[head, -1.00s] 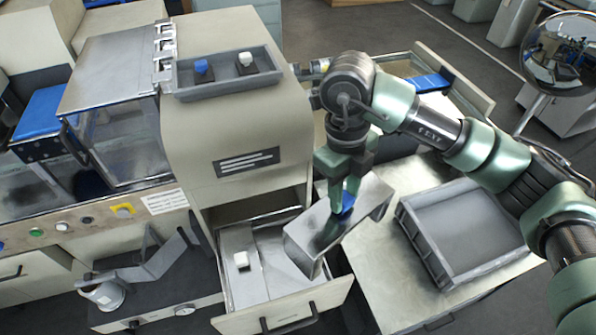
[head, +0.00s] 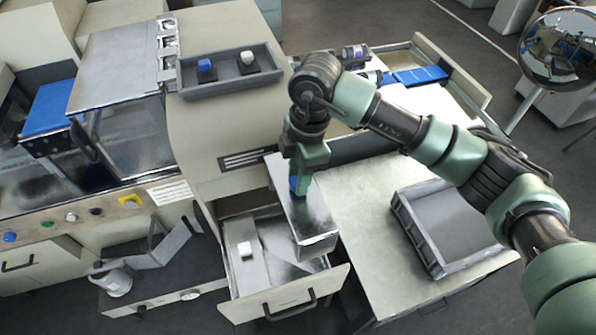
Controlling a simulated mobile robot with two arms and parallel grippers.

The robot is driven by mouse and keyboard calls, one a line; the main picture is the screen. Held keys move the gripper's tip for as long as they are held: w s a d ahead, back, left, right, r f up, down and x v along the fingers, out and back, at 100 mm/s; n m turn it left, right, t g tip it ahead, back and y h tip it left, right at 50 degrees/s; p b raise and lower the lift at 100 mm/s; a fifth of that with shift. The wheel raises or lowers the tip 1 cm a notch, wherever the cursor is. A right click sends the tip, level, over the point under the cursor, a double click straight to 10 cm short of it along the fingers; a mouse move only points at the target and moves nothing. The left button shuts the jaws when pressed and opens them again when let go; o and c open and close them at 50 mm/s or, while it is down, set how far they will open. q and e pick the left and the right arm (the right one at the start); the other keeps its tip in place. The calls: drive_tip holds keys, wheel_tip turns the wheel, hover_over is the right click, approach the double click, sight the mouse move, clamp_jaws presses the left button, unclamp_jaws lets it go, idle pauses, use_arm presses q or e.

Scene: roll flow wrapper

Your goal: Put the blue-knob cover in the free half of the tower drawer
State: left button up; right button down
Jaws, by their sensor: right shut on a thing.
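The blue-knob cover (head: 316,226) is a grey metal cover, held by its blue knob (head: 294,186) in my right gripper (head: 298,182), which is shut on it. The cover hangs lengthwise above the right half of the open tower drawer (head: 266,305). Its near end overlaps the drawer's right side in the picture; whether it touches cannot be told. A white-knob cover (head: 241,262) lies in the drawer's left half. The drawer floor right of it shows partly, and the rest is hidden behind the held cover. My left gripper is not in view.
A grey tray (head: 228,88) with a small blue-knobbed and a white-knobbed piece sits on top of the tower. A grey crate (head: 424,249) stands on the bench (head: 366,248) to the right. The bench between drawer and crate is clear.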

drive_tip(key=shift+a+f, duration=0.15)
drive_tip(key=shift+f, duration=0.1)
wheel_tip(320, 180, down, 22)
drive_tip(key=b, duration=1.5)
drive_tip(key=shift+f, duration=0.25)
drive_tip(key=shift+f+b, duration=0.9)
drive_tip(key=shift+f, duration=0.05)
drive_tip(key=c, duration=1.1)
unclamp_jaws()
drive_tip(key=shift+o, duration=0.7)
wheel_tip(320, 180, up, 8)
drive_tip(key=d+b, duration=0.1)
drive_tip(key=shift+w, duration=0.15)
